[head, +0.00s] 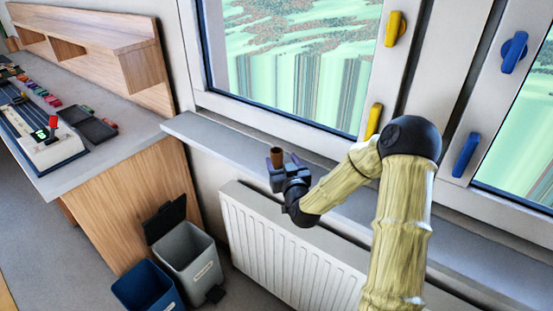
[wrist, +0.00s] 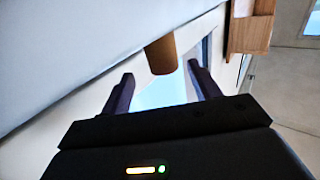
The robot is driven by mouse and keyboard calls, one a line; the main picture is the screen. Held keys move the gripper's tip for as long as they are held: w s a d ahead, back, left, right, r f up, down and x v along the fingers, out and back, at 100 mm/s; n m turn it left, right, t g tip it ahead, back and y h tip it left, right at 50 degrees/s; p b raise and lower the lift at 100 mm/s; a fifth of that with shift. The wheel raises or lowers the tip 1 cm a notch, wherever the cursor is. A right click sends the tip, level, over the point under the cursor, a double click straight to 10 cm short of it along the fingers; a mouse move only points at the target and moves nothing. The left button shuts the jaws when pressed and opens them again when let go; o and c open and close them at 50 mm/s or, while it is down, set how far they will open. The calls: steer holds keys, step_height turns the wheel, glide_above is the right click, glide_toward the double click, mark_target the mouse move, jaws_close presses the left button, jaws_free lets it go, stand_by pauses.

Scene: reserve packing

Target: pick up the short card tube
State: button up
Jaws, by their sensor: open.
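The short card tube (head: 276,158) is brown and stands on the grey window sill in the head view, partly hidden by my gripper. In the wrist view the tube (wrist: 162,56) shows beyond and between the two dark fingers. My gripper (head: 288,170) is at the sill, right by the tube. In the wrist view my gripper (wrist: 158,82) is open, with one finger on each side and nothing visible held between them. The tube's near end lies about level with the fingertips in that picture; I cannot tell whether they touch.
The window sill (head: 215,140) runs below the windows, above a white radiator (head: 290,255). A yellow window handle (head: 373,120) is right of the tube. A counter (head: 110,135) with small items stands left. A grey bin (head: 185,250) and a blue bin (head: 145,290) stand on the floor.

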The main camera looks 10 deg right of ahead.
mark_target(278, 156)
steer(key=shift+a, duration=0.1)
steer(key=shift+w, duration=0.2)
steer(key=w, duration=0.1)
steer(key=w+p, duration=0.1)
steer(key=w, duration=0.3)
steer(key=shift+a+p, duration=0.35)
steer(key=shift+s, duration=0.1)
steer(key=c, duration=1.1)
steer(key=shift+o, duration=0.2)
steer(key=shift+r, duration=0.1)
